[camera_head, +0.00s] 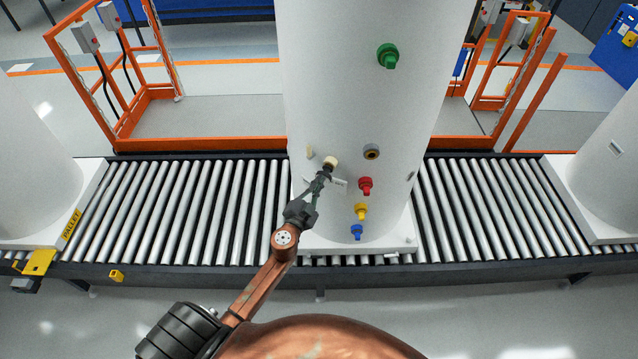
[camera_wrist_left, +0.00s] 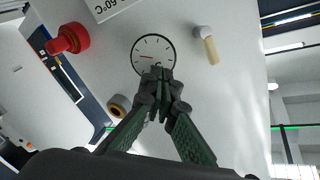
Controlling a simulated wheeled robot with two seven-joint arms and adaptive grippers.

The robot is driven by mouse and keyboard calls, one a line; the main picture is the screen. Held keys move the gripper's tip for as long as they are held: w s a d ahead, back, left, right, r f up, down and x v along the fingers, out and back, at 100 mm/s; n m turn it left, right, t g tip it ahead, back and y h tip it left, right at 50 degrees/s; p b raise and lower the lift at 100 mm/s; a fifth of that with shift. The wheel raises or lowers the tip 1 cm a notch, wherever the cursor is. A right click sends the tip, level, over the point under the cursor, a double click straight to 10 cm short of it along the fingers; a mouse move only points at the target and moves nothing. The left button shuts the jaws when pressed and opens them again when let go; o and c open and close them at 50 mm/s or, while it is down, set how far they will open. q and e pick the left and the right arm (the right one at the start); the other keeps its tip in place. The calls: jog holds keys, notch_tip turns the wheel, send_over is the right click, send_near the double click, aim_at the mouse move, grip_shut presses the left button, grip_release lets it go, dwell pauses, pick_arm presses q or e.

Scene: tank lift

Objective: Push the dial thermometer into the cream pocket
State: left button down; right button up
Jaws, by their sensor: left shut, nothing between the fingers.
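The dial thermometer (camera_wrist_left: 153,50) shows its round white face, black rim and red needle in the left wrist view, standing against the white tank (camera_head: 375,100). A cream round piece (camera_head: 330,161) shows at my fingertips in the head view; I take it for the cream pocket. The dial face hides what lies behind it, so I cannot tell how deep the thermometer sits. My left gripper (camera_head: 322,178) is shut and empty. Its fingertips, also in the left wrist view (camera_wrist_left: 162,74), overlap the dial's lower edge; contact is unclear. My right gripper is out of view.
Red (camera_head: 366,185), yellow (camera_head: 361,211), blue (camera_head: 357,231) and green (camera_head: 388,55) fittings stick out of the tank. A grey ring fitting (camera_head: 371,151) is to the right, a small cream peg (camera_head: 309,152) to the left. The roller conveyor (camera_head: 190,205) runs below.

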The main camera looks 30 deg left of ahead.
pick_arm(q)
jog(key=shift+w, duration=0.2)
jog(key=shift+w, duration=0.3)
dwell(0.3)
jog(key=s+d, duration=0.1)
jog(key=s, duration=1.3)
jog(key=shift+s+d, duration=0.35)
jog(key=shift+d, duration=0.05)
jog(key=shift+w, duration=0.15)
jog(key=w+a, duration=0.1)
jog(key=w, duration=1.2)
jog(key=shift+w+a+b, duration=0.2)
jog(key=shift+a+b, duration=0.2)
jog(key=shift+b, duration=0.05)
